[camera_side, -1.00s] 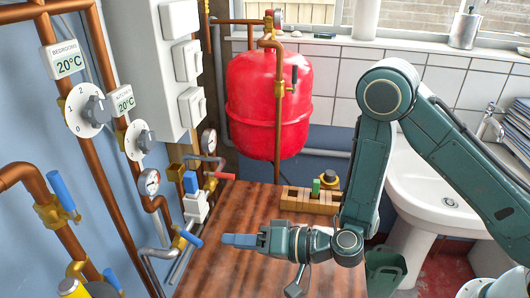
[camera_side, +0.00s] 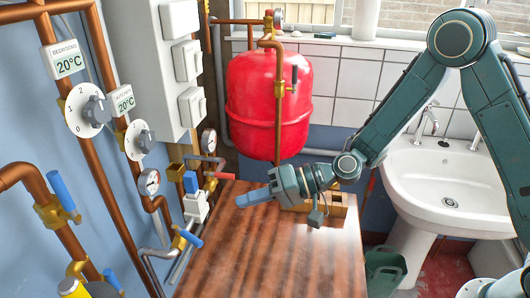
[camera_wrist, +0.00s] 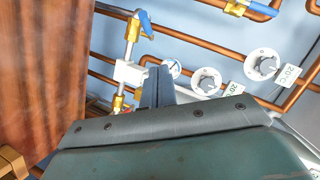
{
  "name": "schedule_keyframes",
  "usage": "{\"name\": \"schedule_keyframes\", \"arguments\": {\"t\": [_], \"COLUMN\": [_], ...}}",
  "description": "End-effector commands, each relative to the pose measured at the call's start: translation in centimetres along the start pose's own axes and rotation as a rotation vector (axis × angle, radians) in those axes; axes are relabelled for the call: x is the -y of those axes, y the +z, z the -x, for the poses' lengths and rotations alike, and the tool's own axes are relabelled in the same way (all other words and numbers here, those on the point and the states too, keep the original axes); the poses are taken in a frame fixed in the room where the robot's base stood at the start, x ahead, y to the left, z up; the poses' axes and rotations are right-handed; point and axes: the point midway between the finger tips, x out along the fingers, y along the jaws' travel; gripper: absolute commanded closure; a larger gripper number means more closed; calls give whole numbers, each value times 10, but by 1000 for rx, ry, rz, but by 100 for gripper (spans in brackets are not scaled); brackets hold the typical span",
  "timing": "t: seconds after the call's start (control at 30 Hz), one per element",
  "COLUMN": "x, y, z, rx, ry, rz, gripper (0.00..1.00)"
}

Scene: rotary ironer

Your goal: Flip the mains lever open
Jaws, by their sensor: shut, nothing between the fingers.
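Several lever valves show on the wall pipes, and I cannot tell from any label which is the mains lever. In the side view a blue lever (camera_side: 187,237) sits on a low brass valve, a red lever (camera_side: 226,176) higher up, and a larger blue lever (camera_side: 61,190) at the far left. In the wrist view the low blue lever (camera_wrist: 146,22) is at the top, beyond the fingers. My gripper (camera_side: 240,201) is shut and empty above the wooden worktop, pointing left at the pipes, apart from every lever. Its fingers (camera_wrist: 156,85) hide part of the pipework.
A white box (camera_side: 196,206) and gauges (camera_side: 149,182) sit among the pipes. A red tank (camera_side: 255,105) stands behind. A wooden block (camera_side: 338,208) is on the worktop (camera_side: 265,260), partly behind my gripper. The worktop's front is clear.

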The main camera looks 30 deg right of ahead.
Motion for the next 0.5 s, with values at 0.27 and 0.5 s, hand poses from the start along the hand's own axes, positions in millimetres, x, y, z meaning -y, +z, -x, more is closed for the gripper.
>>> {"name": "schedule_keyframes", "arguments": {"t": [0.27, 0.5], "x": [-9, -9], "y": [-13, -13], "z": [17, 16], "rx": [53, 56], "ry": [55, 57], "rz": [-14, -15], "gripper": [100, 100]}}
